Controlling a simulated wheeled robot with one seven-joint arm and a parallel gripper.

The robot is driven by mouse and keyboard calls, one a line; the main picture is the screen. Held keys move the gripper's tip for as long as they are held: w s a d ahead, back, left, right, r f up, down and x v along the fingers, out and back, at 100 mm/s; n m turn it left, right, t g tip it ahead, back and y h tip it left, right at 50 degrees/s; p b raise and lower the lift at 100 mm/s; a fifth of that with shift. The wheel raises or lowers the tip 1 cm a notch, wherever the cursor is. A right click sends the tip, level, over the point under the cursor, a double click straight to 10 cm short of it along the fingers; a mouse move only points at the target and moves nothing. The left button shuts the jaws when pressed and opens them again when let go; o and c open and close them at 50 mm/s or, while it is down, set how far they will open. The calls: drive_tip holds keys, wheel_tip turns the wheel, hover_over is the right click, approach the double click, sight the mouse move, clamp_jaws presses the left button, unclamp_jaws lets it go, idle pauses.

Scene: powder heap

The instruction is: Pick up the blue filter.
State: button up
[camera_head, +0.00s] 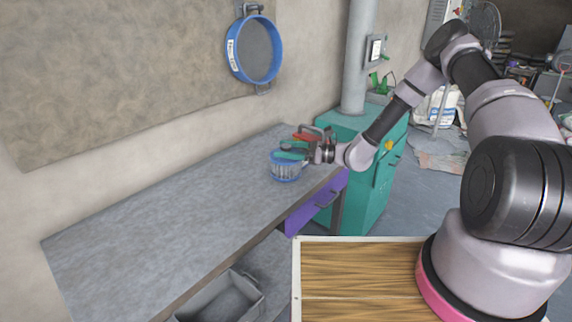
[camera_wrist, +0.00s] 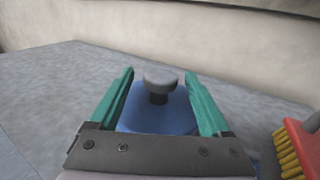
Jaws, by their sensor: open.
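The blue filter (camera_head: 286,174) stands upright on the grey workbench, near its far right end. It has a blue rim and pale pleated sides. In the wrist view its blue top (camera_wrist: 158,122) carries a grey knob. My gripper (camera_head: 293,152) is over the filter, with its green fingers open. In the wrist view the fingers of my gripper (camera_wrist: 160,75) lie on either side of the knob, with gaps between. The fingers partly hide the filter in the head view. I cannot tell how far above the top they are.
A red brush (camera_wrist: 304,146) with yellow bristles lies right of the filter. A blue-rimmed round sieve (camera_head: 228,52) hangs on the wall. A teal cabinet (camera_head: 372,190) stands beyond the workbench (camera_head: 170,215), whose left part is clear. A grey bin (camera_head: 255,310) sits below.

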clamp_jaws()
idle(1.3)
